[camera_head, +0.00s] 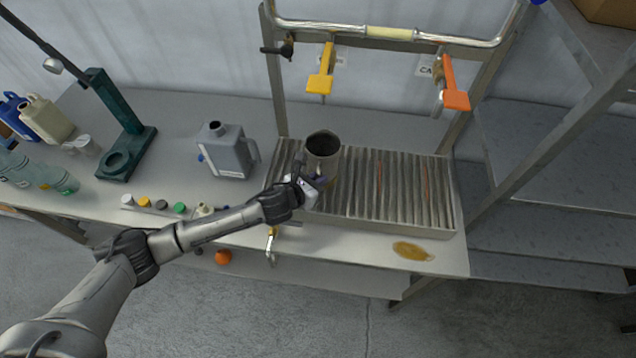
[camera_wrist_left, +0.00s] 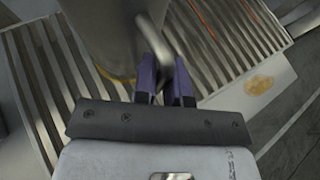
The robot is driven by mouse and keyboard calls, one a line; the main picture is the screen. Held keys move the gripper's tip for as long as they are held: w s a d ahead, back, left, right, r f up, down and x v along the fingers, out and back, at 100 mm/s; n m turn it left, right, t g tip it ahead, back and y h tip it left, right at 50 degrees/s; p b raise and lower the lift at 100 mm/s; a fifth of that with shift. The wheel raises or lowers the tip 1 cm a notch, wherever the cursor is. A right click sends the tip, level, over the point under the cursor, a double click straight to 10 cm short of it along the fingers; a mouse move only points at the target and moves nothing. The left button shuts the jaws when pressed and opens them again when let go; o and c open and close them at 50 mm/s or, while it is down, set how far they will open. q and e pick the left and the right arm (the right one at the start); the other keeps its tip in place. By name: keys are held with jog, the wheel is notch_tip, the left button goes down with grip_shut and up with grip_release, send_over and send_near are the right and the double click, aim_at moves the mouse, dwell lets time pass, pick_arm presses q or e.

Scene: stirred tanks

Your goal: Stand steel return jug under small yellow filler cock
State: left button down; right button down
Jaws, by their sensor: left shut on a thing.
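The steel jug (camera_head: 322,155) stands upright over the left part of the slatted drip tray (camera_head: 400,222), dark and open at the top. I cannot tell whether its base touches the slats. My left gripper (camera_head: 316,184) is shut on the jug's handle, on the near side. In the left wrist view the purple fingertips (camera_wrist_left: 166,85) close on the handle (camera_wrist_left: 160,38), with the jug's wall (camera_wrist_left: 108,35) behind. The small yellow filler cock (camera_head: 321,74) hangs from the pipe frame above and behind the jug. My right gripper is not in view.
An orange cock (camera_head: 455,88) hangs further right. A grey jerrycan (camera_head: 228,152) stands left of the tray, with a green stand (camera_head: 124,140) beyond. Several caps lie along the front edge. A brown puddle (camera_head: 412,250) lies before the tray. The tray's right part is clear.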

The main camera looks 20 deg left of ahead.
pick_arm(q)
jog(key=shift+f, duration=0.85)
jog(key=shift+f, duration=0.1)
jog(key=c, duration=1.2)
grip_release()
jog(key=shift+o, duration=0.2)
